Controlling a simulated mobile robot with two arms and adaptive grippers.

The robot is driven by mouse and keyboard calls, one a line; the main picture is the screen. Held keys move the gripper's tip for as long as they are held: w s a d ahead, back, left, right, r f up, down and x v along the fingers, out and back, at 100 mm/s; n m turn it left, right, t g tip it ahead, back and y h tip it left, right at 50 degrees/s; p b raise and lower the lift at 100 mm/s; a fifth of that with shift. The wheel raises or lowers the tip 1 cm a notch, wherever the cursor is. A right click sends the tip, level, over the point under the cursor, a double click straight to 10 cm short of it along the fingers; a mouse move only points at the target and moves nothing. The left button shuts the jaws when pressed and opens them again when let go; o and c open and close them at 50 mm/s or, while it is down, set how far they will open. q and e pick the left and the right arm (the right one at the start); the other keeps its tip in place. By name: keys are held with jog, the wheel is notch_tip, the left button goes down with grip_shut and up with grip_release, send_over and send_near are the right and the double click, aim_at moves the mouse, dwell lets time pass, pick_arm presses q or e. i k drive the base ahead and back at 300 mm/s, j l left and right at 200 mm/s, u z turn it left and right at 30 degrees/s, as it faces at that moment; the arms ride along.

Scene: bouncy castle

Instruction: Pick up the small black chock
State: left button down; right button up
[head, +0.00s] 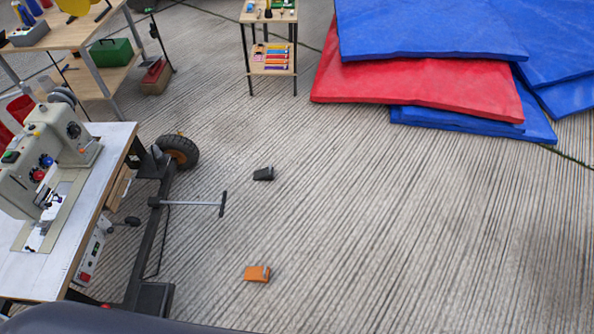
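A small black chock (263,174) lies on the grooved concrete floor near the middle of the head view. It sits apart from other things, to the right of a black rubber wheel. An orange chock (257,273) lies nearer to me on the same floor. Neither of my grippers shows in the head view.
A sewing machine (52,165) stands on a table at the left, with a wheeled metal frame (150,240) and T-handle (222,204) beside it. Blue and red mats (420,85) lie at the back right. A small shelf (270,50) stands behind. The floor at the right is clear.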

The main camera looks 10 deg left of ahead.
aim_at(266, 173)
jog(key=i+l+z, duration=0.35)
jog(key=l, duration=0.2)
jog(key=i+l+z, duration=0.35)
jog(key=i+u, duration=0.5)
jog(key=i+l+u, duration=0.45)
jog(key=i+j, duration=0.1)
